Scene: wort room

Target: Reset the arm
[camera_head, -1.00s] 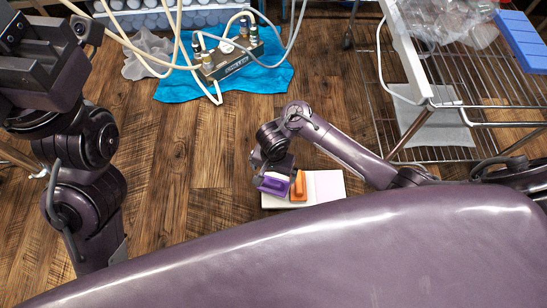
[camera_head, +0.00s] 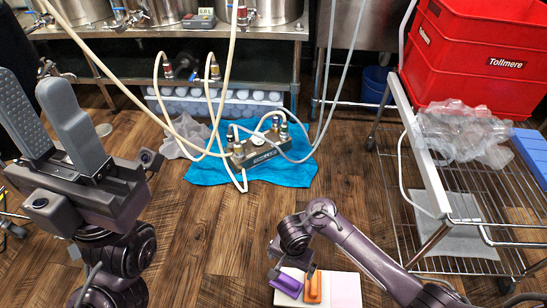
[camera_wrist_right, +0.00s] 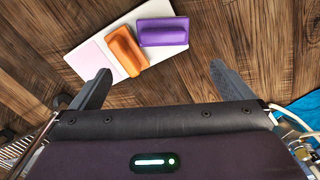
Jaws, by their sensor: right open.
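My right gripper (camera_head: 281,268) is low over the floor beside the purple block (camera_head: 288,284). In the right wrist view its two fingers (camera_wrist_right: 160,68) are spread wide with nothing between them. The purple block (camera_wrist_right: 163,31) and an orange block (camera_wrist_right: 127,50) lie side by side on a thin white-and-pink board (camera_wrist_right: 88,50), ahead of the fingertips. The orange block (camera_head: 313,287) and the board (camera_head: 346,290) also show at the bottom of the head view. My left gripper (camera_head: 30,88) is raised at the left, its two grey fingers apart and empty.
A manifold with hoses (camera_head: 262,152) sits on a blue cloth (camera_head: 208,172) on the wooden floor. A wire rack cart (camera_head: 450,255) stands right, with red crates (camera_head: 475,65) and a clear plastic bag (camera_head: 460,132). Open floor lies between my arms.

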